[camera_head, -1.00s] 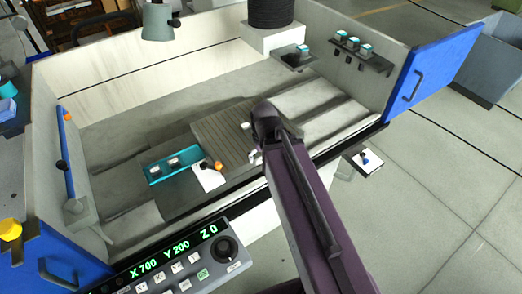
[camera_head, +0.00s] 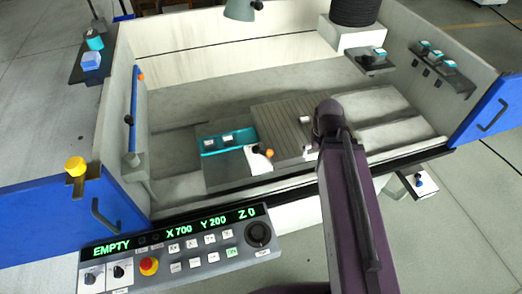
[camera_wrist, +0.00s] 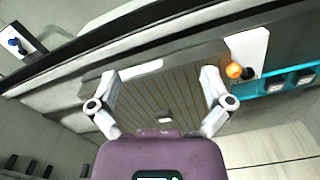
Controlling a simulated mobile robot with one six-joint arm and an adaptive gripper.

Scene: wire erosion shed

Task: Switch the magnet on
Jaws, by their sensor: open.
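The magnet looks like the ribbed grey plate (camera_head: 283,124) in the machine bed; it also fills the middle of the wrist view (camera_wrist: 165,90). Beside it is a white card-like plate (camera_head: 257,160) with an orange knob (camera_head: 269,153) and a small black part. In the wrist view the orange knob (camera_wrist: 233,71) is just right of the right fingertip, with the white plate (camera_wrist: 251,48) behind it. My gripper (camera_wrist: 160,73) is open and empty above the ribbed plate. In the head view my arm hides most of the gripper.
A teal tray (camera_head: 226,137) with small blocks lies left of the knob. The control panel (camera_head: 180,245) reads EMPTY, X 700, Y 200, Z 0, with a red button (camera_head: 149,266). Grey walls and blue doors (camera_head: 489,107) enclose the bed. A lamp-like head (camera_head: 242,10) hangs above.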

